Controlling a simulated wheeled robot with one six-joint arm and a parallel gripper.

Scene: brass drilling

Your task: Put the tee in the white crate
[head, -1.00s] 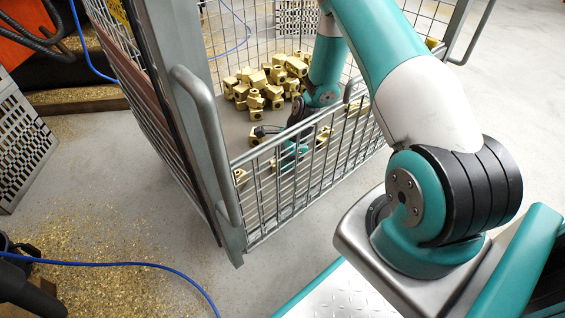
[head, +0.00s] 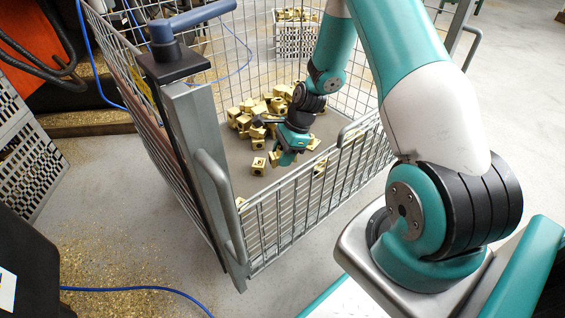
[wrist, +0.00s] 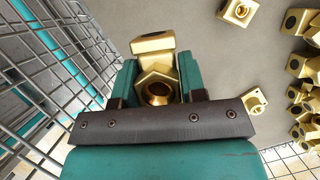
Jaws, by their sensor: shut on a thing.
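A brass tee (wrist: 155,68) with a hex-shaped body and a round threaded opening sits between the teal fingers of my gripper (wrist: 157,82) in the wrist view. The fingers are shut on it from both sides. In the head view my gripper (head: 287,156) is inside the wire cage, low near the brass pile; the held tee is hard to make out there. A white crate (head: 294,42) with slotted walls stands beyond the cage's back mesh, with brass pieces showing at its top. Another whitish slotted crate (head: 22,165) stands at the left, outside the cage.
The wire cage (head: 320,205) has a mesh front, high sides and a grey corner post (head: 205,125). Several loose brass fittings (head: 258,166) lie on its floor. A blue hose (head: 140,290) and brass swarf lie on the floor at left.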

